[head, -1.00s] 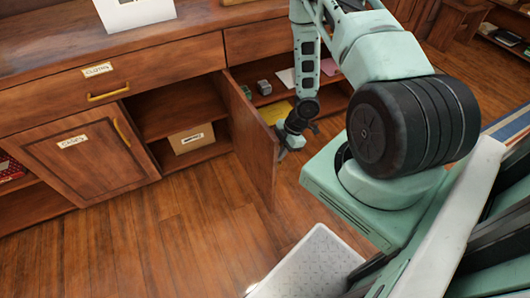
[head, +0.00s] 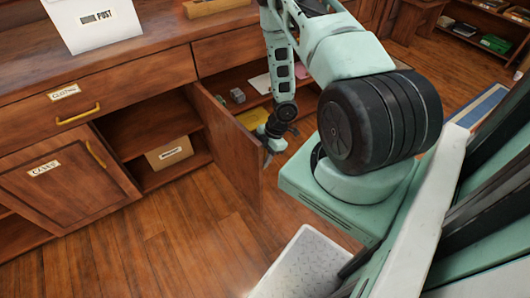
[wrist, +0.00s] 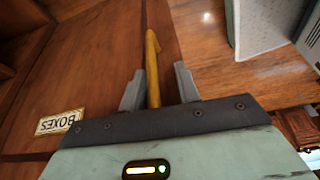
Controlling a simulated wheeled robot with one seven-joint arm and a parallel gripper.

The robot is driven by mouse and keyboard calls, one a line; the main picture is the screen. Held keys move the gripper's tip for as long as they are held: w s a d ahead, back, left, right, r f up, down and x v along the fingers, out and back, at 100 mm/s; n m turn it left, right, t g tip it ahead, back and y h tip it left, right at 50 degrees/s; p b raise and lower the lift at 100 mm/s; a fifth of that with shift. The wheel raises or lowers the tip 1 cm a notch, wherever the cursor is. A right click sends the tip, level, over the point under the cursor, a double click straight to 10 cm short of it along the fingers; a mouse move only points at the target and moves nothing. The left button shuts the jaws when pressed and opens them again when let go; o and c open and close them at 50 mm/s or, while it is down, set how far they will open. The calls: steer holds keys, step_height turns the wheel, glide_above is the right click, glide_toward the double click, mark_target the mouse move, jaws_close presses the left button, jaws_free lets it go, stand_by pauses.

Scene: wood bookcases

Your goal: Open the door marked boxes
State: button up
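The boxes door (head: 228,150) is a brown wood panel standing swung out from the low cabinet in the head view. In the wrist view, its label (wrist: 60,122) reads BOXES, turned around, on the door face at the left. Its yellow handle (wrist: 153,65) runs between the two fingers of my gripper (wrist: 158,88). The fingers are open on either side of the handle, with a gap showing at each side. In the head view, my gripper (head: 268,146) is at the door's outer edge; the handle is hidden there.
The open compartment beside the door holds a cardboard box (head: 170,153). A drawer marked cloths (head: 100,95) and a door marked cases (head: 60,183) are at the left. A paper sign (head: 95,22) stands on the countertop. Bare floor (head: 170,240) lies in front.

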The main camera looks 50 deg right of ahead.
steer(key=p+v, duration=0.4)
steer(key=v, duration=1.3)
steer(key=shift+r, duration=0.15)
steer(key=shift+s+d, duration=0.1)
steer(key=shift+s, duration=0.05)
